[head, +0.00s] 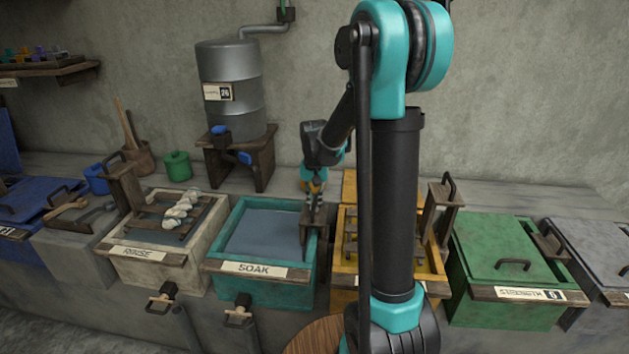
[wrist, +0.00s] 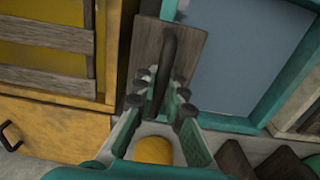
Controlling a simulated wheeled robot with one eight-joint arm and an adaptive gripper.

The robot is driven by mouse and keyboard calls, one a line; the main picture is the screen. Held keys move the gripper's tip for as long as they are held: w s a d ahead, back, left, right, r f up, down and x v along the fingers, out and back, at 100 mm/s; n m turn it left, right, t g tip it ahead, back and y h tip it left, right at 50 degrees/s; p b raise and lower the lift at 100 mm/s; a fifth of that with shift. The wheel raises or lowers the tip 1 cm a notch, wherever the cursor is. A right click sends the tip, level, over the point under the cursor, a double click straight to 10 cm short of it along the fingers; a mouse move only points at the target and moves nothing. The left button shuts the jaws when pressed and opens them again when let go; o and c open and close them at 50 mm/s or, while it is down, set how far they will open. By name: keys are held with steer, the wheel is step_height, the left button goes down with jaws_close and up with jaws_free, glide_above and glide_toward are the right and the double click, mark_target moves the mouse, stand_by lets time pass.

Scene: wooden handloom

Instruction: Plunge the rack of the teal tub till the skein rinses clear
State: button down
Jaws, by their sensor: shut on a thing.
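The teal tub (head: 222,287) is labelled SOAK and holds grey-blue liquid; its rim also shows in the wrist view (wrist: 290,75). The wooden upright of its rack (head: 312,216) stands at the tub's right side; the slats do not show above the liquid. In the wrist view its dark handle (wrist: 168,62) sits on a wooden board (wrist: 193,48). My gripper (wrist: 160,95) is shut on this handle; in the head view my gripper (head: 315,190) is above the tub's right rim. A pale skein (head: 180,210) lies on the slatted rack of the RINSE tub. No skein shows in the teal tub.
The cream RINSE tub (head: 120,262) stands left of the teal tub. A yellow tub (head: 432,283) with a raised rack stands close on the right, partly behind my arm. A lidded green tub (head: 500,245) is farther right. A metal barrel (head: 235,110) stands behind.

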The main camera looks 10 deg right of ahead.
steer(key=shift+r, duration=4.75)
steer(key=shift+c, duration=1.6)
jaws_free()
step_height(320, 180, up, 7)
steer(key=shift+s, duration=0.1)
